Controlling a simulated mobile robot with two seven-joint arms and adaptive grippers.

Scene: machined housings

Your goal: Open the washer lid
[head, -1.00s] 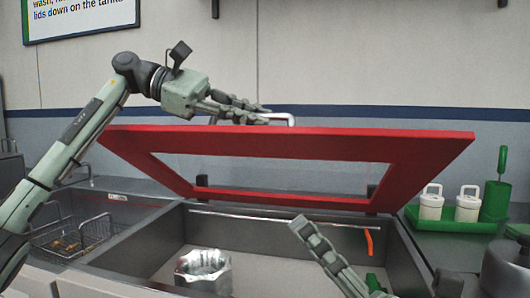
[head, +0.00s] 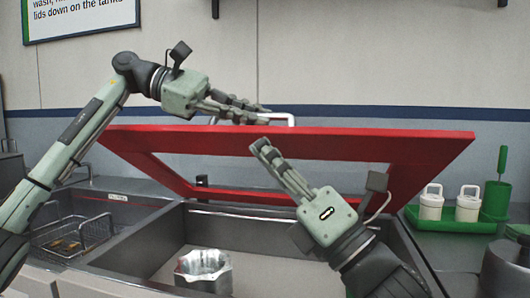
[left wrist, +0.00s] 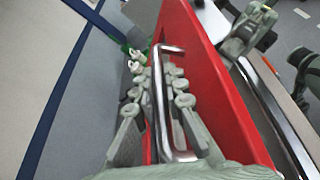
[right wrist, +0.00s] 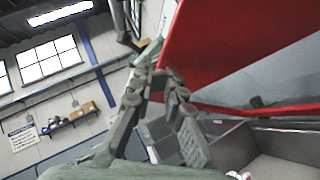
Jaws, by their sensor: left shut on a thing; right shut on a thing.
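The washer lid (head: 410,150) is a red frame with a clear window, tilted up above the grey tank (head: 160,250). It also shows in the left wrist view (left wrist: 215,95) and the right wrist view (right wrist: 220,45). My left gripper (head: 262,112) is shut on the lid's metal bar handle (head: 285,117); in the left wrist view its fingers lie around the handle (left wrist: 160,100). My right gripper (head: 262,148) reaches up from the front to the lid's red edge. In the right wrist view its fingertips (right wrist: 160,75) close at that edge, partly hiding the contact.
A silvery machined housing (head: 204,268) stands in the tank. A wire basket (head: 75,238) sits at left. A green tray (head: 450,223) with two white bottles and a green brush holder stands on the right counter.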

